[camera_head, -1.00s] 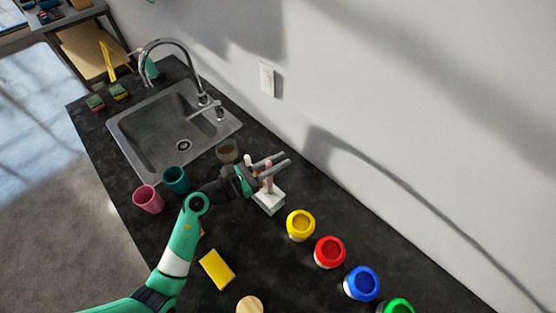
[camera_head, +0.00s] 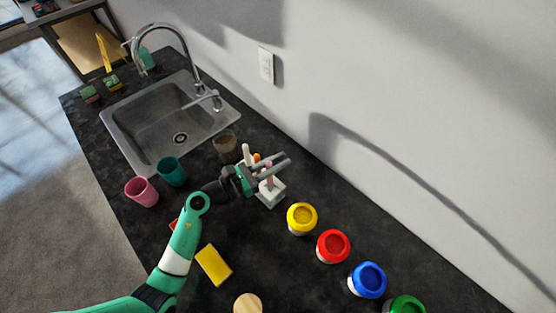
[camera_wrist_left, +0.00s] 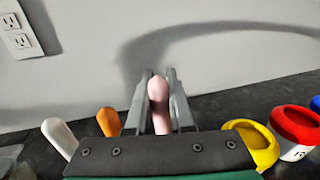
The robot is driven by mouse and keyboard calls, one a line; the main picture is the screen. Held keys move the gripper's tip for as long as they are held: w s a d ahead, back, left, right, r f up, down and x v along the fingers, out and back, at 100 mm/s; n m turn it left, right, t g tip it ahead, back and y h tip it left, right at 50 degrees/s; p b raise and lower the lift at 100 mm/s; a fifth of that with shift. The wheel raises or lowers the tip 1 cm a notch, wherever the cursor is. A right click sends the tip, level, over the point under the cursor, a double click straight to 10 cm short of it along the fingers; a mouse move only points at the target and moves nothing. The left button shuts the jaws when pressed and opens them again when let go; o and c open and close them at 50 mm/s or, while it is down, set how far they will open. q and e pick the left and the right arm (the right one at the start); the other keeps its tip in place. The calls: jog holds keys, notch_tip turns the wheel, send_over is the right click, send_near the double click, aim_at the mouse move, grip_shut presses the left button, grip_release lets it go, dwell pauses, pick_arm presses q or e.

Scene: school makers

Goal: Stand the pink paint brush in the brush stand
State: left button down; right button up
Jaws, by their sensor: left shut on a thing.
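The white brush stand (camera_head: 272,195) is on the dark counter, partly hidden beneath my left gripper. My left gripper (camera_head: 284,159) is over the stand and shut on the pink paint brush (camera_head: 268,168). In the left wrist view the pink handle (camera_wrist_left: 158,100) is upright between the two fingers (camera_wrist_left: 160,75). A white handle (camera_wrist_left: 60,137) and an orange handle (camera_wrist_left: 109,122) stand to its left. Whether the pink brush's lower end is inside the stand is hidden. My right gripper is not in view.
Yellow (camera_head: 301,219), red (camera_head: 333,246), blue (camera_head: 367,280) and green (camera_head: 405,304) paint jars line the counter to the right. A glass (camera_head: 225,142), teal cup (camera_head: 172,171) and pink cup (camera_head: 140,191) are left of the gripper. A yellow sponge (camera_head: 213,264) is in front.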

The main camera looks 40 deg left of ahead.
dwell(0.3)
pick_arm(q)
jog(key=c, duration=0.7)
grip_release()
jog(key=p+v, duration=0.1)
jog(key=v, duration=1)
jog(key=shift+s+f, duration=0.15)
jog(key=shift+s, duration=0.2)
